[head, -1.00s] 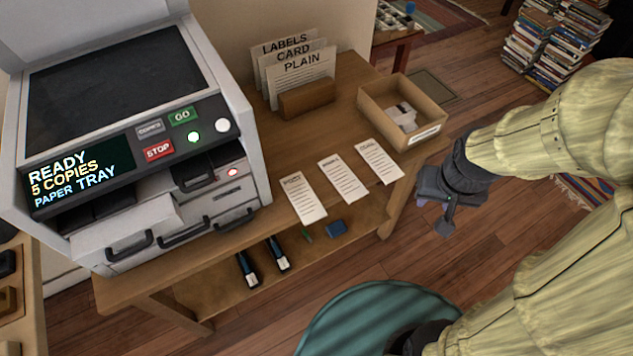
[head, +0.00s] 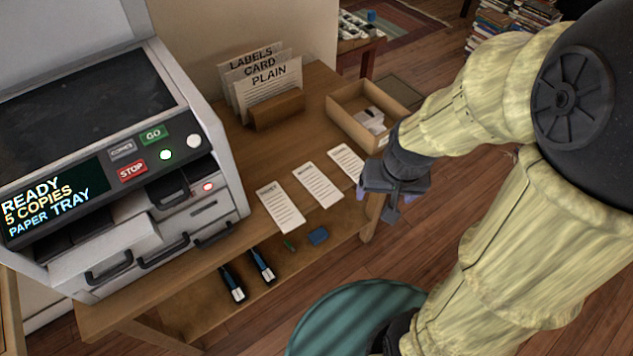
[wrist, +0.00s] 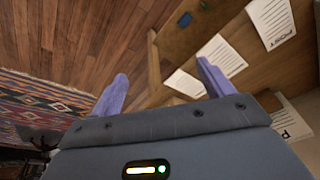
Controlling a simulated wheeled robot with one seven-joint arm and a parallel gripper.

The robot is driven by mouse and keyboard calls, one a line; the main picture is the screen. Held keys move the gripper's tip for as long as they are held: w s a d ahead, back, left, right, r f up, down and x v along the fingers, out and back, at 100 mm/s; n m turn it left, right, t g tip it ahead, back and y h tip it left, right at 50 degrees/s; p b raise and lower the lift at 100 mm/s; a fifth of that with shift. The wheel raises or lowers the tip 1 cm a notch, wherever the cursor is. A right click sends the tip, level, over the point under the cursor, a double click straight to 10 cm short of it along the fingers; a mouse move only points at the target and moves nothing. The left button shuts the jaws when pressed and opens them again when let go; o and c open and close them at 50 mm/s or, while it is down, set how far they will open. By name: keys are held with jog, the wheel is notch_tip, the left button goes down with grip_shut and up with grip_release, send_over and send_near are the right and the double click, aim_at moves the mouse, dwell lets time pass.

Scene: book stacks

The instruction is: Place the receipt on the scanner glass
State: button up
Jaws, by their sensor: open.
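Three white printed slips lie in a row on the wooden table: a left slip (head: 281,206), a middle slip (head: 318,185) and a right slip (head: 346,163). Their headings are too small to tell surely which is the receipt. The dark scanner glass (head: 85,100) is bare on top of the copier, its lid (head: 65,25) raised. My gripper (head: 392,198) is open and empty, just off the table's right edge, right of the right slip. In the wrist view my gripper (wrist: 163,78) shows spread bluish fingers; slips, including the left slip (wrist: 271,22), lie beyond and right.
The copier panel (head: 120,175) reads READY, 5 COPIES, PAPER TRAY. A paper holder (head: 275,108) and an open box (head: 340,118) stand at the table's back. A lower shelf holds a blue item (head: 318,236) and two dark objects. A teal round seat (head: 355,310) is in front.

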jog(key=w+a+r+m+g+p, duration=0.1)
jog(key=w+a+r+m+p, duration=0.2)
jog(key=m, duration=1)
jog(key=w+a+r+m+g+p, duration=0.1)
jog(key=w+a+r+m+p, duration=0.3)
jog(key=m, duration=1)
jog(key=w+a+p, duration=0.3)
jog(key=a+p, duration=0.2)
jog(key=p, duration=0.2)
jog(key=shift+a+m+g, duration=0.3)
jog(key=shift+a, duration=0.05)
jog(key=shift+f, duration=0.15)
jog(key=b, duration=0.2)
send_over(323, 189)
jog(key=f, duration=1.2)
jog(key=shift+s+a, duration=0.1)
jog(key=shift+a, duration=0.25)
jog(key=f, duration=0.4)
jog(key=shift+d+f+b, duration=0.15)
jog(key=shift+d+b, duration=0.2)
jog(key=shift+f, duration=0.5)
